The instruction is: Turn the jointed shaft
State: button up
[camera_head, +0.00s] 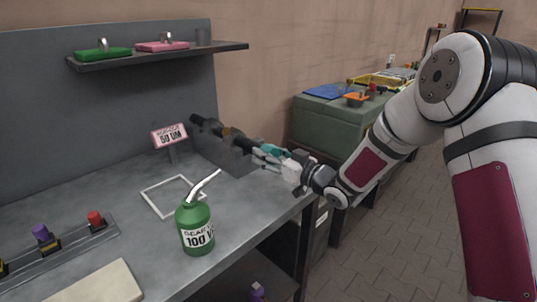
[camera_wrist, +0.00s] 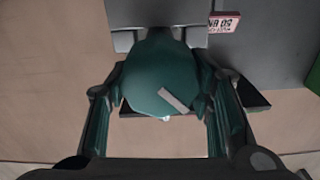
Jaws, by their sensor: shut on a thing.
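The jointed shaft (camera_head: 232,136) is dark and lies along a grey block stand at the back right of the workbench. Its near end points toward my arm. My gripper (camera_head: 268,154), with teal fingers, is at that near end. In the wrist view, a rounded dark-green end piece (camera_wrist: 155,75) with a pale stripe mark fills the space between the two fingers. My gripper is shut on this end, one finger on each side. The fingers hide part of the shaft's end in the head view.
A pink-framed sign (camera_head: 169,135) stands behind the shaft. A green oil can (camera_head: 195,226) and a white square frame (camera_head: 160,211) sit on the workbench (camera_head: 240,205). A shelf (camera_head: 155,56) hangs above. A green cabinet (camera_head: 325,122) stands behind my arm.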

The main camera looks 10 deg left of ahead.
jog(key=m, duration=0.4)
jog(key=shift+w+d+m+p, duration=0.1)
jog(key=shift+m+p, duration=0.2)
jog(key=shift+p, duration=0.05)
jog(key=shift+m+p, duration=0.3)
jog(key=shift+m, duration=1.3)
jog(key=shift+f, duration=0.1)
jog(key=o, duration=1.2)
jog(key=shift+c, duration=0.2)
jog(key=v, duration=1.2)
